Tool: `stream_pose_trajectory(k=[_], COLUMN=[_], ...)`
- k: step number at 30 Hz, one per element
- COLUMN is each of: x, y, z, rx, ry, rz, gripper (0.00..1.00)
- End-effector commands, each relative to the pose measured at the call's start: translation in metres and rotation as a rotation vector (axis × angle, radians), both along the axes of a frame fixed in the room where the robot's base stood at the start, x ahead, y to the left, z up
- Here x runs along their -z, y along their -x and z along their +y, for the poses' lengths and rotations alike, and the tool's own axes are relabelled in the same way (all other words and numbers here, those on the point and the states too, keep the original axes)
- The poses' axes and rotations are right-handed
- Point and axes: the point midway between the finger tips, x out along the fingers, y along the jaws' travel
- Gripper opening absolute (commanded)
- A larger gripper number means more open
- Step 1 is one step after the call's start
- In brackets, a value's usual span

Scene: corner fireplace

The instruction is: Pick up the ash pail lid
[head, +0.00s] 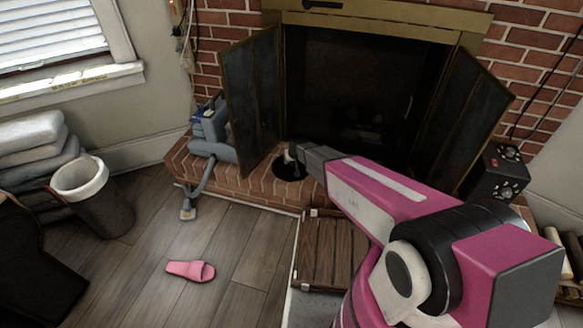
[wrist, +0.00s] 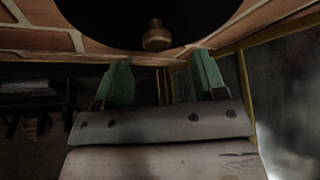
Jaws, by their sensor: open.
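The ash pail lid is a round black disc (head: 284,173) lying on the brick hearth before the fireplace, partly covered by my gripper in the head view. In the wrist view the black lid (wrist: 110,14) fills the top, with a small brown knob (wrist: 156,38) at its near edge. My gripper (wrist: 161,60) is open, its two green fingers spread apart. The knob appears just beyond the fingertips, laterally between them; I see no contact. In the head view my gripper (head: 296,156) is over the lid's right side.
Open fireplace doors (head: 254,105) flank the hearth (head: 256,182). A blue-grey vacuum-like object (head: 212,135) stands at the hearth's left end. A wooden crate (head: 330,250) sits below my arm. A pink slipper (head: 190,270) and a bin (head: 100,205) are on the floor at left.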

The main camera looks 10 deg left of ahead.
Motion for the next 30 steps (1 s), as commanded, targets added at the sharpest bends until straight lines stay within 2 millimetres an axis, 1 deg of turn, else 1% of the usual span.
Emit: stream_pose_trajectory(k=[9, 12, 18, 19, 20, 21, 24, 30], x=[0.037, 0.043, 0.042, 0.042, 0.042, 0.042, 0.042, 0.042], y=[-0.02, -0.023, -0.022, -0.022, -0.022, -0.022, -0.022, -0.022], z=[0.007, 0.008, 0.008, 0.008, 0.008, 0.008, 0.008, 0.008], rx=[0.0, 0.0, 0.0, 0.0, 0.0, 0.0, 0.0, 0.0], ry=[0.0, 0.0, 0.0, 0.0, 0.0, 0.0, 0.0, 0.0], rz=[0.0, 0.0, 0.0, 0.0, 0.0, 0.0, 0.0, 0.0], gripper=[0.65, 0.65, 0.65, 0.58, 0.48, 0.35, 0.07, 0.07])
